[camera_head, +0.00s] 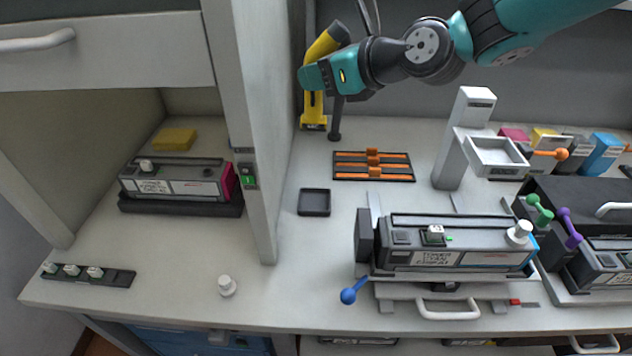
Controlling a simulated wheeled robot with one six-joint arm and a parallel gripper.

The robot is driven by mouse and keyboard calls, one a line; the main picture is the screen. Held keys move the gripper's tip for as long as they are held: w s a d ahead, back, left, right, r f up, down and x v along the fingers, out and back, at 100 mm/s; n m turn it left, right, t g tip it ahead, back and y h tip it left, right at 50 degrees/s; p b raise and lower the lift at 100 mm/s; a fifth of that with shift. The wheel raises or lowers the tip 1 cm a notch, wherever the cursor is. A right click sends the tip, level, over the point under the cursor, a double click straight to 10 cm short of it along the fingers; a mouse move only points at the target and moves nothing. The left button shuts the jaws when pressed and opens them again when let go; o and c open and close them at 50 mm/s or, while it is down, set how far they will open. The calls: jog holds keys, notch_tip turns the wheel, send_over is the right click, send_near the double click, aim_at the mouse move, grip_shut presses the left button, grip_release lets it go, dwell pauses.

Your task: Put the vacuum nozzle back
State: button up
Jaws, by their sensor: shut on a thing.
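What looks like the vacuum nozzle (313,108), a yellow piece with a bent black-ended top and a flared foot, stands near the back of the counter beside the white post. My gripper (319,78) reaches in from the upper right and crosses in front of its middle. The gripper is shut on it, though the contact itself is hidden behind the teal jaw. A dark rod (335,119) with a rounded lower end hangs just right of the yellow piece, below the gripper. I cannot tell whether the yellow foot touches the counter or what the rod belongs to.
The white post (249,130) stands close on the left. A black tray (314,202) and an orange-barred rack (346,166) lie in front. A white stand (458,150) and a toner cartridge on a fixture (455,258) are to the right. Bare counter surrounds the small tray.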

notch_tip(320, 180, down, 20)
jog(key=shift+b, duration=0.4)
jog(key=o, duration=0.9)
jog(key=shift+o, duration=0.2)
jog(key=shift+r, duration=0.1)
